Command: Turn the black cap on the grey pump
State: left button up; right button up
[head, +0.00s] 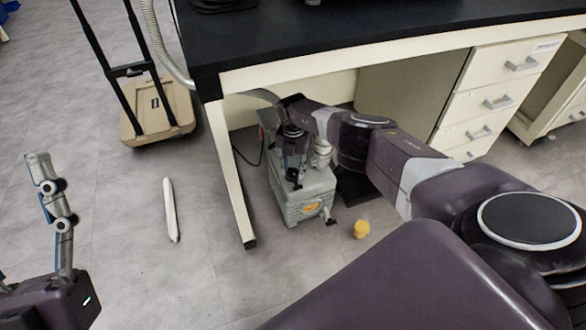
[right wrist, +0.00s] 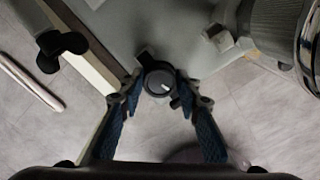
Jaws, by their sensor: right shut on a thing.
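The grey pump (head: 303,203) stands on the floor under the bench. My right gripper (head: 296,178) reaches down over its top, and my arm hides part of the pump. In the right wrist view, the round black cap (right wrist: 158,82) has a grey top with a small light mark. The blue-padded fingers of my right gripper (right wrist: 160,88) are shut on the cap from both sides. A separate black winged knob (right wrist: 62,50) sits on the pump to the left of the cap. My left gripper (head: 28,225) is at the lower left, open, far from the pump.
The black bench top (head: 330,35) and its white leg (head: 230,175) stand close to the pump. Drawers (head: 490,100) are at the right. A yellow object (head: 361,229) and a white stick (head: 170,208) lie on the floor. A wheeled cart (head: 150,118) stands at the back left.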

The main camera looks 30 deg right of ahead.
aim_at(293, 171)
dwell(0.3)
jog(key=o, duration=0.9)
jog(key=shift+r, duration=0.1)
jog(key=shift+r, duration=3.7)
